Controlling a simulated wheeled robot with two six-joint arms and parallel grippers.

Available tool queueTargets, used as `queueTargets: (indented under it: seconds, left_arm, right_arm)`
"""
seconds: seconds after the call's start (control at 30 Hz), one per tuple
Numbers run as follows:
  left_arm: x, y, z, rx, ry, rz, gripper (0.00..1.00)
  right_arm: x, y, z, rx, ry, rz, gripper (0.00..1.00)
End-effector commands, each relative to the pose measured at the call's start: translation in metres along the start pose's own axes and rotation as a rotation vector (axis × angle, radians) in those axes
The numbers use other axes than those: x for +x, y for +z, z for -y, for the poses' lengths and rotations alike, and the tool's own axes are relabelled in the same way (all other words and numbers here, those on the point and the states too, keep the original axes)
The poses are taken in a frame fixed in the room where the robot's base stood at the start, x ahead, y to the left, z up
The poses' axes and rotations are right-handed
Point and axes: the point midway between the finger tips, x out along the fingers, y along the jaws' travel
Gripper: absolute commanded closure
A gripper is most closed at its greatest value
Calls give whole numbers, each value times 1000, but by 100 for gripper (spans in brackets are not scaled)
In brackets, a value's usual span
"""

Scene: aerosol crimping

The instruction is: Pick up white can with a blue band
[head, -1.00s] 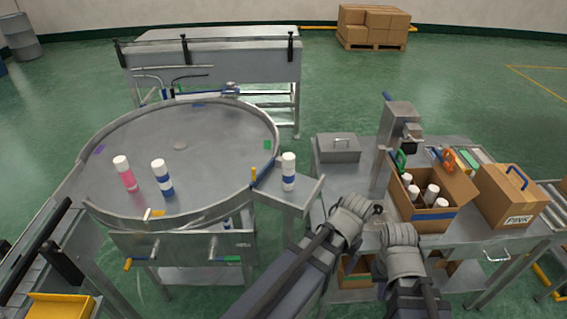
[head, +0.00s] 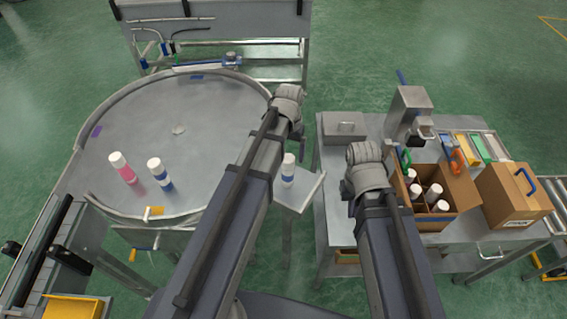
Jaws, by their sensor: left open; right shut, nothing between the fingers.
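One white can with a blue band (head: 288,169) stands upright on the small ledge right of the round table. Another white can with a blue band (head: 160,174) stands on the round table, beside a white can with a pink band (head: 123,167). My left gripper (head: 301,146) is open, mostly hidden by its wrist, and appears just above and right of the ledge can. That can is partly bordered by my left forearm in the picture. My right gripper (head: 352,207) is shut and empty, largely hidden behind its wrist, between the ledge and the open box.
The round table (head: 180,100) has a raised rim. On the right workbench (head: 345,155) stand a metal crimping device (head: 408,112), an open cardboard box (head: 459,190) holding several white-capped cans, and a closed box (head: 512,195). A gap separates ledge and bench.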

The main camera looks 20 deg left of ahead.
Motion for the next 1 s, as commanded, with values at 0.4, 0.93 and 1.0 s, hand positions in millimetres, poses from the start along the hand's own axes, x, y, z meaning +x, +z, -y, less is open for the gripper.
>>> queueTargets:
  seconds: [0.4,0.93,1.0]
  left_arm:
    - [10,-1,1,-2,1,-1,10]
    - [36,1,1,-2,1,-1,10]
    - [44,2,0,-2,1,-1,10]
  right_arm:
    - [10,0,1,0,0,0,100]
    - [36,-2,3,-3,1,-1,100]
    - [44,-3,4,-4,1,-1,100]
